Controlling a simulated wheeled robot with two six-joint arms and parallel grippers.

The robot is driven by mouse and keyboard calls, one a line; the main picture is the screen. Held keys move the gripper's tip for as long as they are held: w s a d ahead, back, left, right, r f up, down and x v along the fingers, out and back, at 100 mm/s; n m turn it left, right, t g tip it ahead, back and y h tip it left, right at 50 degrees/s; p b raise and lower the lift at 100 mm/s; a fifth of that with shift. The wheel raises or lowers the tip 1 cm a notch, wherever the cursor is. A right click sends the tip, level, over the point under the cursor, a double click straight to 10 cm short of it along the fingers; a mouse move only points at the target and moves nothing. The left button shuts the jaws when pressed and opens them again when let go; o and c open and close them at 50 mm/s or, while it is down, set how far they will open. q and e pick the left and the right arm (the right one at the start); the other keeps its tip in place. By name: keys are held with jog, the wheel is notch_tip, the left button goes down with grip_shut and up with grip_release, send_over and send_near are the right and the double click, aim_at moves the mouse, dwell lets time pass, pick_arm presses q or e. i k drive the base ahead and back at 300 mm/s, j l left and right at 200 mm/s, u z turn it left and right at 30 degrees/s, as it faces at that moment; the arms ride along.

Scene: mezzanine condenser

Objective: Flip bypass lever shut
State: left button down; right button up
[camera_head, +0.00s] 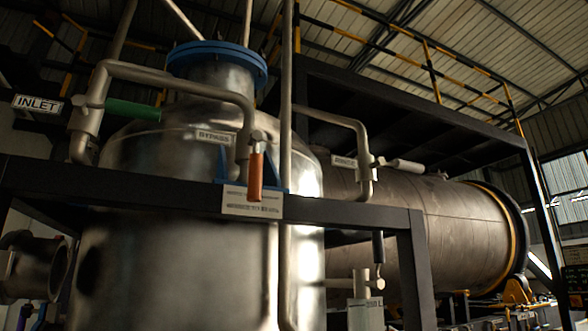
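The bypass lever (255,177) is an orange handle in the middle of the head view. It hangs straight down from a valve (257,140) beside a vertical length of grey pipe. A "BYPASS" label (215,136) is to the left of the valve, and a white text plate (252,202) sits just below the lever on the dark frame beam. The lever's lower end is close to the plate; I cannot tell whether they touch. Neither of my grippers is in view.
A green lever (133,110) lies near horizontal by the "INLET" sign (37,104). A pale lever (405,165) and a dark lever (378,247) are to the right. A dark beam (120,183) crosses before the large metal tank (170,255).

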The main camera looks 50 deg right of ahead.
aim_at(255, 190)
jog(key=z, duration=1.45)
